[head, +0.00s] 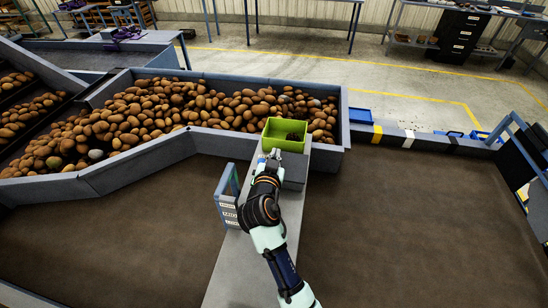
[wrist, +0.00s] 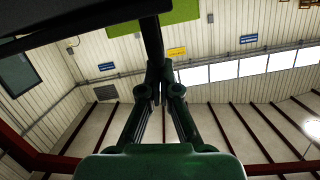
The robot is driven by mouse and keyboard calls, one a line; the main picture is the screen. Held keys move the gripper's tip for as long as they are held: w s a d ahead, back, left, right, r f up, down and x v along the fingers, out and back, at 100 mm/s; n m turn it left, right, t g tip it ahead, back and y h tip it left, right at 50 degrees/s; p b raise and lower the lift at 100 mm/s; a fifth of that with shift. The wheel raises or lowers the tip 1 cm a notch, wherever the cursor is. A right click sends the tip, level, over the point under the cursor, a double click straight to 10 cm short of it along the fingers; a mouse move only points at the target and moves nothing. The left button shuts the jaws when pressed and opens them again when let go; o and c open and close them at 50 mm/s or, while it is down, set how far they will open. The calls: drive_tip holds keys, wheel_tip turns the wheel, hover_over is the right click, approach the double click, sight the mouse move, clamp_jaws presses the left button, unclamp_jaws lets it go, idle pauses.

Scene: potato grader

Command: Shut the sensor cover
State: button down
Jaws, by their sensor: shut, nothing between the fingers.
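My gripper (head: 273,155) is shut and empty, its tips just in front of the green bin (head: 286,133). A grey box (head: 296,168) stands on the narrow grey ledge, right beside my gripper; my arm hides part of it. I cannot tell for sure which part is the sensor cover or how far it stands open. A green surface (wrist: 172,14), likely the bin, shows above.
A small upright panel (head: 228,196) with labels stands on the ledge left of my arm. Behind is a grey-walled trough (head: 167,75) full of potatoes. Brown belts (head: 400,220) lie at both sides of the ledge (head: 240,270), clear and empty.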

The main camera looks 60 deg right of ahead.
drive_tip(key=r, duration=0.1)
drive_tip(key=r+p, duration=0.1)
drive_tip(key=r, duration=0.1)
drive_tip(key=s+a+r+p, duration=0.1)
drive_tip(key=shift+r, duration=0.15)
drive_tip(key=v, duration=0.9)
drive_tip(key=shift+s, duration=0.1)
